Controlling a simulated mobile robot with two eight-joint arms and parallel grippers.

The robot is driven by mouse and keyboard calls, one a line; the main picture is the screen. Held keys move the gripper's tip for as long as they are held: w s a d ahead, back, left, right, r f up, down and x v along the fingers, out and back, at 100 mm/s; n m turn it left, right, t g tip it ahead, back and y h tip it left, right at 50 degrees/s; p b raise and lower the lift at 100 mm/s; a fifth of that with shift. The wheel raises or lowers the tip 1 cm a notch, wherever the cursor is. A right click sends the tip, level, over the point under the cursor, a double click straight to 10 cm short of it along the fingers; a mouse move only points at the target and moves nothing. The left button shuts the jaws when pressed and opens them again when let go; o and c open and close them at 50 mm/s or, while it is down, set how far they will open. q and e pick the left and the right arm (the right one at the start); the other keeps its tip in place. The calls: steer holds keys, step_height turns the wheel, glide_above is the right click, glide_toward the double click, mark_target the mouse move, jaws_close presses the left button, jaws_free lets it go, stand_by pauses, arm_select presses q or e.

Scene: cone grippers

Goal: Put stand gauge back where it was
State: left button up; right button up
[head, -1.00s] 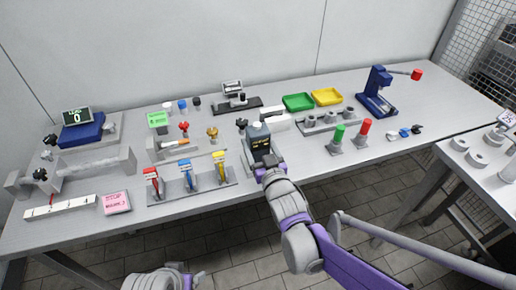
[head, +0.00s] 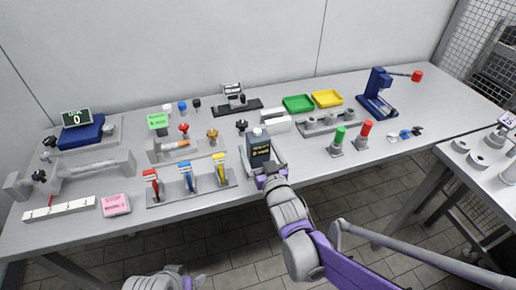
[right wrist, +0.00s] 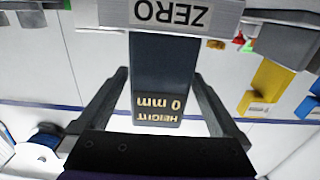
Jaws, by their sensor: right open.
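The stand gauge, a dark upright block (head: 259,146) with a pale round top, stands near the table's front edge in the middle of the head view. In the right wrist view its dark face (right wrist: 158,75) reads "HEIGHT 0 mm", upside down. My right gripper (head: 266,168) is open at the front of the gauge. In the right wrist view its two fingers (right wrist: 161,85) lie on either side of the face, with a visible gap each side. The gauge's foot is partly hidden by the gripper. My left gripper is not in view.
Green (head: 338,142) and red (head: 363,135) plugs stand to the right, with some bare tabletop between.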

steer(key=v, duration=1.2)
steer(key=s+d+f+m+g+h, duration=0.2)
steer(key=s+d+f+g+h, duration=0.25)
steer(key=d+f, duration=0.35)
steer(key=s+d+f+g, duration=0.2)
steer(key=s+d+g, duration=0.1)
steer(key=s, duration=0.4)
steer(key=s+d+f+m+g+h, duration=0.1)
steer(key=s+d+f+g, duration=0.2)
steer(key=s+g, duration=0.2)
steer(key=s, duration=0.2)
steer(key=shift+s+m, duration=0.3)
steer(key=shift+s, duration=0.1)
step_height(320, 180, up, 13)
steer(key=w+p, duration=0.1)
steer(key=p, duration=1.1)
steer(key=shift+w+f+t, duration=0.15)
steer(key=shift+w+t, duration=0.2)
steer(key=shift+w, duration=0.05)
